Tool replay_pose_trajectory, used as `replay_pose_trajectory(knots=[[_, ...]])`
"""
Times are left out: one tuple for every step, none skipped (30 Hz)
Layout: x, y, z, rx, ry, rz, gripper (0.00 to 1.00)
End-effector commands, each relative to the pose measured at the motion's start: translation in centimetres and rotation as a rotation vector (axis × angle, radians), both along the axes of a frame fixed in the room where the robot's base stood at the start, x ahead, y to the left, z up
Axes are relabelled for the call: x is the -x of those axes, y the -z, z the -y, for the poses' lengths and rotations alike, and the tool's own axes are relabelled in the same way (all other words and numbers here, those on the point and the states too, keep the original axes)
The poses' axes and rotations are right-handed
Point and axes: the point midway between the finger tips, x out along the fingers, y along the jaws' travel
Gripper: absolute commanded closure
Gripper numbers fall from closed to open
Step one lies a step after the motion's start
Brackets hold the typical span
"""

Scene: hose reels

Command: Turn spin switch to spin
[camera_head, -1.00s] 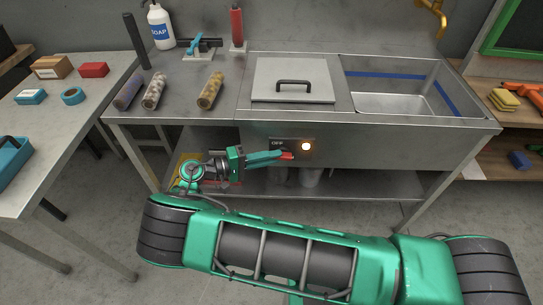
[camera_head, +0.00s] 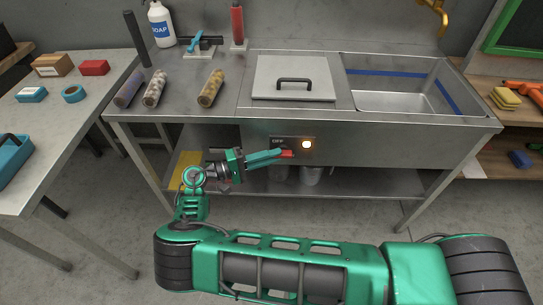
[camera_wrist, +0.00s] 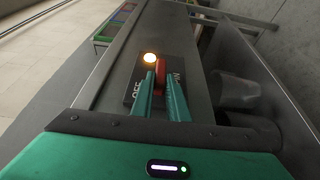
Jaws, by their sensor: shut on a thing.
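The spin switch is a red handle (camera_head: 288,154) on a dark plate marked OFF (camera_head: 279,142) on the front panel of the steel sink unit. In the wrist view the red handle (camera_wrist: 160,72) stands between my two green fingers, and the plate shows OFF on one side and lettering on the other (camera_wrist: 176,77). My gripper (camera_head: 280,155) is shut on the red handle.
A lower shelf (camera_head: 370,184) with buckets (camera_head: 311,175) lies below the panel. On the counter above are a lidded cover (camera_head: 292,78), a basin (camera_head: 390,103) and several rolls. A side table (camera_head: 60,135) stands at the left. Floor in front is open.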

Motion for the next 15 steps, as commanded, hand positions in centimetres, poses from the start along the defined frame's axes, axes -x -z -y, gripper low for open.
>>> replay_pose_trajectory(knots=[[-0.44,0.02,-0.23,0.002,-0.014,-0.005,0.79],[-0.44,0.02,-0.23,0.002,-0.014,-0.005,0.72],[-0.43,0.03,-0.23,0.002,-0.013,-0.005,0.67],[-0.43,0.03,-0.22,0.002,-0.013,-0.005,0.67],[-0.42,0.02,-0.19,0.003,-0.012,-0.004,0.67],[-0.39,0.01,-0.15,0.002,-0.011,-0.004,0.67],[-0.36,0.01,-0.14,0.002,-0.011,-0.004,0.67],[-0.33,0.01,-0.14,0.002,-0.01,-0.004,0.67],[-0.29,0.0,-0.14,0.002,-0.01,-0.003,0.67],[-0.27,0.0,-0.13,0.002,-0.009,-0.003,0.67],[-0.26,-0.01,-0.12,0.002,-0.009,-0.003,0.67],[-0.22,-0.01,-0.11,0.002,-0.008,-0.003,0.67],[-0.21,-0.01,-0.13,0.002,-0.008,-0.003,0.67],[-0.18,-0.01,-0.17,0.002,-0.008,-0.002,0.67],[-0.14,-0.01,-0.3,0.003,-0.008,-0.001,0.67]])
